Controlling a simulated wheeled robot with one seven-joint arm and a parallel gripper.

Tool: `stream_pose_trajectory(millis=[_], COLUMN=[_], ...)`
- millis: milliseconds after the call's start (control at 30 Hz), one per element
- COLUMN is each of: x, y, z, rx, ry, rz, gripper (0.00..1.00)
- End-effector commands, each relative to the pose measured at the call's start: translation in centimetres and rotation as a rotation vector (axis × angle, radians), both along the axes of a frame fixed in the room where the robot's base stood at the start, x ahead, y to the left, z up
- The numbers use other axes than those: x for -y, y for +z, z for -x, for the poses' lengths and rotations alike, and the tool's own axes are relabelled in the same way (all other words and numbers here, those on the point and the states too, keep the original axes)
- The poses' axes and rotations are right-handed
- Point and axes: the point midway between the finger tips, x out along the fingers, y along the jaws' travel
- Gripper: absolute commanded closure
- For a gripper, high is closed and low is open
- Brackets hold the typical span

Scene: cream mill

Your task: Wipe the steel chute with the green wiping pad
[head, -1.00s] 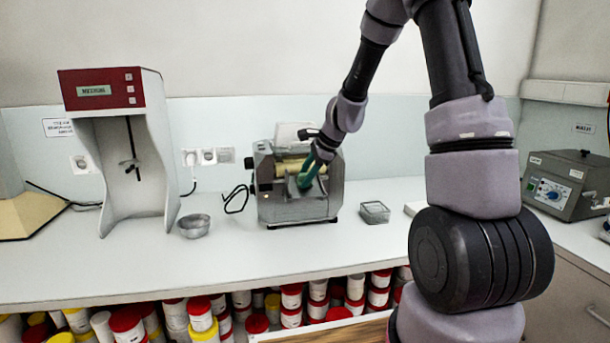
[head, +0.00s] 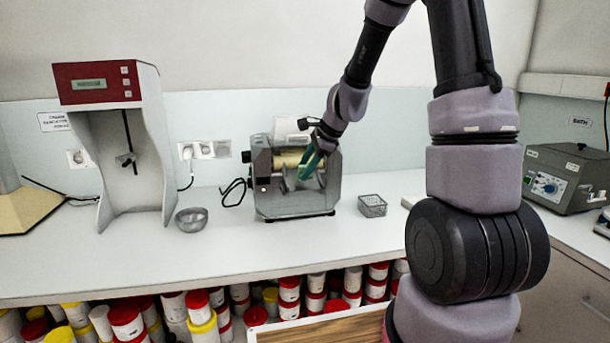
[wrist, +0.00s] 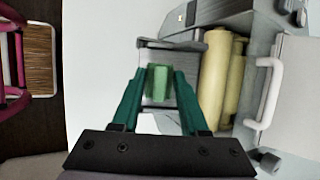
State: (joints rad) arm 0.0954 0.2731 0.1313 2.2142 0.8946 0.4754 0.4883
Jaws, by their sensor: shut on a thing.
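The roller mill (head: 296,203) stands on the counter, with pale cream rollers that also show in the wrist view (wrist: 213,85). Its steel chute (head: 292,184) is the grey sloping metal at the front; in the wrist view it lies left of the rollers, around the fingertips (wrist: 185,58). My gripper (head: 305,174), with green fingers, reaches down over the mill front. In the wrist view my gripper (wrist: 159,78) is shut on the green wiping pad (wrist: 159,84). The pad is over the chute; whether it touches is unclear. The fingers hide part of the chute.
A metal bowl (head: 191,221) and a red-topped stirrer stand (head: 98,84) are left of the mill. A grey bath unit (head: 566,180) is far right. The front counter is clear.

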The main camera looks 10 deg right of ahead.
Motion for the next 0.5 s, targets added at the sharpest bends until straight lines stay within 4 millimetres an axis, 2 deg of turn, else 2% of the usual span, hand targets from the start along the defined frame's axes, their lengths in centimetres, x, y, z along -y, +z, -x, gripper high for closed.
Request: stream_pose_trajectory(millis=[300, 500], x=[-0.1, -0.1], y=[3.3, 4.8], z=[0.4, 0.7], rx=[0.004, 0.001], ry=[0.002, 0.001], rz=[-0.001, -0.001], gripper=[1.0, 1.0])
